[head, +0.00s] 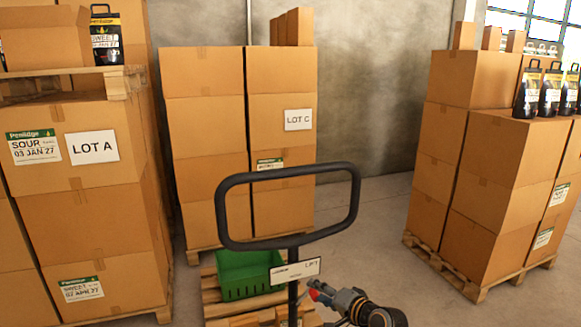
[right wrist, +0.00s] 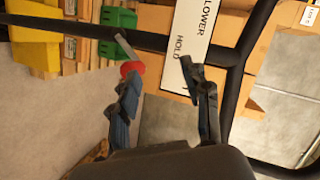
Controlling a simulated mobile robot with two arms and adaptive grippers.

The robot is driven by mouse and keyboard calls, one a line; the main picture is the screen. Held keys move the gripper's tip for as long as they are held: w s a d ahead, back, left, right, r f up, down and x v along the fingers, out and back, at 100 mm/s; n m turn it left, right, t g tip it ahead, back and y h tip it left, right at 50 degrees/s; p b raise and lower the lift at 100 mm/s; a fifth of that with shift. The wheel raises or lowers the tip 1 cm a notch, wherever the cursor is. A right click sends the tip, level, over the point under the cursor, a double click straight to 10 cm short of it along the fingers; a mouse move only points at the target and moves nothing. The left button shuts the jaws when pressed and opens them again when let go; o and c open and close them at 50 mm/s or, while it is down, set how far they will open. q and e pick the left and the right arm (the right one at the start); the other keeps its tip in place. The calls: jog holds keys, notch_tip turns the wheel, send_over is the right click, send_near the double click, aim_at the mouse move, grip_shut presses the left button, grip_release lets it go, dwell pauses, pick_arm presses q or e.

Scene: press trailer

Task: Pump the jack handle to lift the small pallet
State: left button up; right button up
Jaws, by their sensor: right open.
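The black jack handle (head: 222,205) stands upright in the middle of the head view, a rounded loop on a post. A white label plate (head: 307,268) is fixed below the loop; in the right wrist view it reads LOWER and HOLD. The small wooden pallet (head: 212,297) is behind the post with a green crate (head: 240,288) on it. My right gripper (head: 318,292) is just right of the post, below the plate. In the right wrist view its fingers (right wrist: 158,72) are apart, with a red-knobbed lever (right wrist: 131,68) by the left fingertip. My left gripper is out of view.
Stacked cartons marked LOT A (head: 95,220) stand close at left, and LOT C cartons (head: 205,120) behind. A yellow object (right wrist: 35,45) shows in the wrist view. Floor (head: 385,235) between the stacks is clear.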

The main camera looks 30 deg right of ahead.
aim_at(297, 174)
notch_tip(297, 174, up, 29)
jog(key=s+d+m+t+y+p, duration=0.1)
jog(key=m+t+y, duration=0.1)
jog(key=t, duration=0.4)
jog(key=p+x, duration=0.1)
jog(key=x, duration=0.3)
jog(key=p+x, duration=0.1)
jog(key=x, duration=0.3)
jog(key=p+x, duration=0.2)
jog(key=x, duration=0.2)
jog(key=shift+w+a+f, duration=0.15)
jog(key=shift+w+f, duration=0.05)
jog(key=shift+w, duration=0.45)
grip_shut()
